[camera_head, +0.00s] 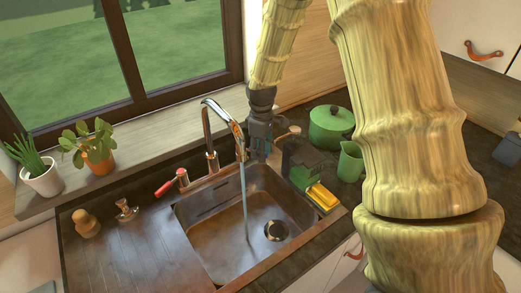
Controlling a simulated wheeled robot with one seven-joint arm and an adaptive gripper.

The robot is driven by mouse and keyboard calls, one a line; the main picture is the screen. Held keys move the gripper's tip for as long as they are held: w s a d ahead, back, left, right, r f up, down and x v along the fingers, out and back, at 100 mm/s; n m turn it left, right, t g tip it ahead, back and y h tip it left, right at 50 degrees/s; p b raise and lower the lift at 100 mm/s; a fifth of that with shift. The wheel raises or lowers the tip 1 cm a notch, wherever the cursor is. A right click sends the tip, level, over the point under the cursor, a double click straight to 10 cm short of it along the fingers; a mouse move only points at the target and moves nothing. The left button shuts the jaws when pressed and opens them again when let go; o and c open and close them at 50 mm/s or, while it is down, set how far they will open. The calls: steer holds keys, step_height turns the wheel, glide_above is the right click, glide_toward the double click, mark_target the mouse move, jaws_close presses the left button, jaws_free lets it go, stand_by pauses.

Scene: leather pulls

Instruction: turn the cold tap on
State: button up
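The chrome spout (211,140) rises behind the sink (215,255) and curves over it. A thin stream of water (245,205) falls from its end into the basin. A tap with a red lever (165,188) stands left of the spout's base. No other tap handle shows clearly; my gripper covers the area right of the spout. My gripper (261,145) points down at the back right of the sink, close beside the spout's end in the picture. Its fingers are dark and small, so I cannot tell whether they are open or touch anything.
A green pot (330,127), a green jug (350,162) and a yellow sponge (322,196) stand right of the sink. A plug-like metal piece (127,210) and a wooden brush (86,223) are on the left drainboard. Potted plants (98,160) line the windowsill.

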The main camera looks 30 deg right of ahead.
steer(key=shift+w+r, duration=0.1)
steer(key=shift+r, duration=0.45)
step_height(320, 180, up, 11)
stand_by(0.6)
